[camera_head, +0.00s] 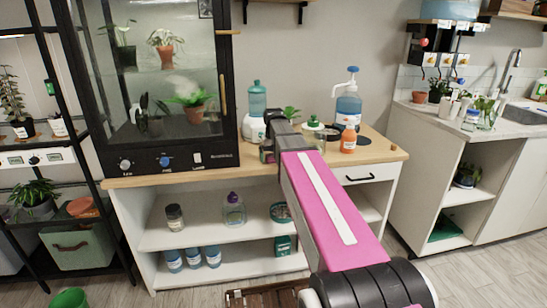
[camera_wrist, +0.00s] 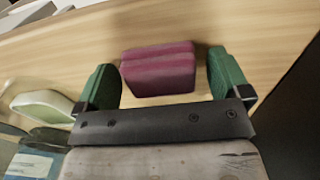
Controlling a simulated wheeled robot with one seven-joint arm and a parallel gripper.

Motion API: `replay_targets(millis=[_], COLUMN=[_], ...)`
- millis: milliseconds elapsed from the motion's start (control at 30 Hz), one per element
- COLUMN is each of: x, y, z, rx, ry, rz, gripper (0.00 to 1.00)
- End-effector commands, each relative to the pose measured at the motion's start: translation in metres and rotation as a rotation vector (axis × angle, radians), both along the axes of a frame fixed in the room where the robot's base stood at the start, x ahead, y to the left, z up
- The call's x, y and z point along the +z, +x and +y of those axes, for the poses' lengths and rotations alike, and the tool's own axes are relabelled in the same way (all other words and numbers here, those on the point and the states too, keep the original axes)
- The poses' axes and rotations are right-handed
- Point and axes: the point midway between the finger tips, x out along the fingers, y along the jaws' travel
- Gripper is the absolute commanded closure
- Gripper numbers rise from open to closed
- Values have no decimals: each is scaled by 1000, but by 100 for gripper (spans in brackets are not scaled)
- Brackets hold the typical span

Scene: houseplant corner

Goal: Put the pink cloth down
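The pink cloth (camera_wrist: 158,70) shows in the wrist view as a folded, dark pink block on the light wooden worktop. My gripper (camera_wrist: 162,62) has its two green fingers apart, one on each side of the cloth. A gap shows between the cloth and the right finger; the left finger is very close to it, and I cannot tell whether they touch. In the head view my gripper is over the wooden counter (camera_head: 392,150), mostly hidden by my pink arm. The cloth cannot be made out there.
A teal-topped bottle (camera_head: 257,100), an orange bottle (camera_head: 348,140) and a large blue pump bottle (camera_head: 348,105) stand on the counter near my gripper. A glass cabinet (camera_head: 150,80) is at the left. In the wrist view, a pale green-and-white object (camera_wrist: 42,106) lies left of the fingers.

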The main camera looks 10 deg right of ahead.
Motion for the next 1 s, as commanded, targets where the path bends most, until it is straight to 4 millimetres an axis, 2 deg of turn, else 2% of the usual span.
replay_targets(millis=[233, 367, 800, 1000], x=[3, 13, 86, 111], y=[0, 0, 1, 1], z=[0, 0, 0, 0], rx=[0, 0, 0, 0], ry=[0, 0, 0, 0], rz=[0, -1, -2, -1], gripper=[5, 5, 5, 5])
